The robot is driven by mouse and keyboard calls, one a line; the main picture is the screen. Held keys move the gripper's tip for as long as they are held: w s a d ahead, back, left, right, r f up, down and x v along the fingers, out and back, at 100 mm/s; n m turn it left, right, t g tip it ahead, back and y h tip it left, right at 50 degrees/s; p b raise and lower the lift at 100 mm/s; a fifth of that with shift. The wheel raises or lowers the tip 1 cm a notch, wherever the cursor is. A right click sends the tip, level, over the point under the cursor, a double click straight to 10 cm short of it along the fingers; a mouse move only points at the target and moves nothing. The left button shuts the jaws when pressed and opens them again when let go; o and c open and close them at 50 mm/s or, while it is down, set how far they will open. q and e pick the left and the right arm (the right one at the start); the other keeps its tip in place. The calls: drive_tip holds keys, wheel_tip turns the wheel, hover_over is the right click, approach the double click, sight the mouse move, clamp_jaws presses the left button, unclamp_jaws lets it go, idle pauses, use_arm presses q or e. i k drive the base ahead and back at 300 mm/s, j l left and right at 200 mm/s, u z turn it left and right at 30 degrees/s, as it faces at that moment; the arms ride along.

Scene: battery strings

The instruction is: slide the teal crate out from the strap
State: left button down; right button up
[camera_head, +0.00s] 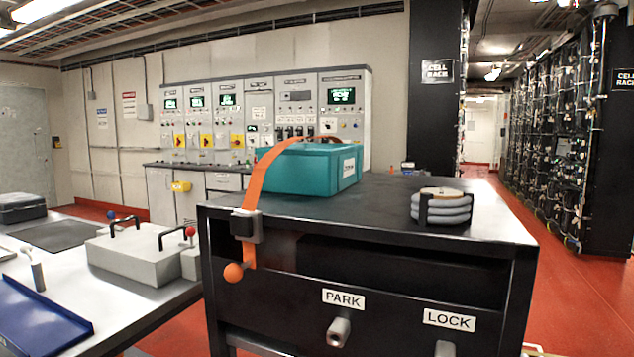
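The teal crate (297,174) sits upright on the dark top of a black cart (375,225), toward its back left. The orange strap (255,190) arches over the crate's top and comes down its left front side to a dark buckle (246,226) on the cart's front edge. Below the buckle the strap's end hangs beside an orange ball (233,272). The strap's far end is hidden behind the crate. Neither of my grippers shows in the head view.
A round stack of grey coils in a black holder (441,207) stands on the cart's right side. PARK (343,298) and LOCK (449,320) labels mark pegs on its front. A pale bench (110,310) with a grey block (140,258) and blue tray (38,318) stands left. The cart top's front middle is clear.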

sight(321, 169)
drive_tip(key=i+j+z, duration=0.25)
drive_tip(key=j, duration=0.15)
drive_tip(key=j+z, duration=0.3)
drive_tip(key=i+j+z, duration=0.25)
drive_tip(key=j, duration=0.35)
drive_tip(key=k+l, duration=0.05)
drive_tip(key=k, duration=0.05)
